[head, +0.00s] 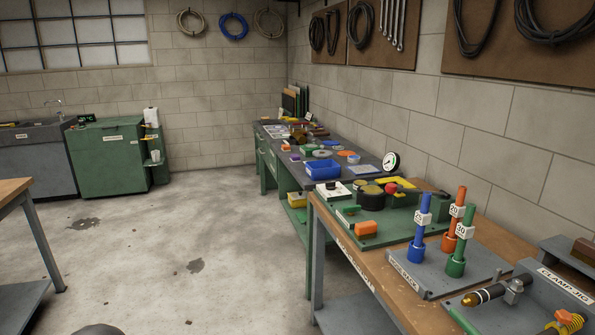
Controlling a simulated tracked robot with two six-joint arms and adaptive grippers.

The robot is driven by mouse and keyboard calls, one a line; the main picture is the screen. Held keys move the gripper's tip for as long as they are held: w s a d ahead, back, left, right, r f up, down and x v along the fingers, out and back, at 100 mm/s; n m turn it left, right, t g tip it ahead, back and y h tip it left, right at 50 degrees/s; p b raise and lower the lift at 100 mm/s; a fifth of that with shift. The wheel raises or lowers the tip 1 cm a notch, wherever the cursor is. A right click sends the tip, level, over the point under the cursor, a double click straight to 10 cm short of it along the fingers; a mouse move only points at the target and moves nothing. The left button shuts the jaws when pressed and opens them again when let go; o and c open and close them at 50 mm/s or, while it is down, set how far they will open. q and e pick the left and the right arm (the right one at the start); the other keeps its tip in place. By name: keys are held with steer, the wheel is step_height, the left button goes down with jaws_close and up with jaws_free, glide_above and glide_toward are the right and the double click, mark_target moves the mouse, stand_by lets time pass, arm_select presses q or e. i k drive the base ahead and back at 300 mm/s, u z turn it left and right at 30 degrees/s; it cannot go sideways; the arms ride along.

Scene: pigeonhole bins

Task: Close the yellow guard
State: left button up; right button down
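A yellow part (398,184), which looks like the guard, is at the back of a green base plate (405,222) on the wooden-topped bench at the right. It is small and partly hidden by a red knob (391,188) in front of it. I cannot tell how far open it stands. A black round body (371,198) sits on the same plate, left of the yellow part. Neither of my grippers is in view.
Blue, orange and green upright rods (421,222) stand on a grey plate (425,268) nearer me. A grey clamp jig (540,290) is at the bottom right. A green bench (290,180) with a blue bin (323,169) adjoins behind.

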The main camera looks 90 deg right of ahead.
mark_target(400, 182)
steer(key=u, duration=0.45)
steer(key=i, duration=1.05)
steer(key=z, duration=1.2)
steer(key=i, duration=0.25)
steer(key=z, duration=2.45)
steer(key=k, duration=0.35)
steer(key=z, duration=0.45)
steer(key=i, duration=1.15)
steer(key=u, duration=0.2)
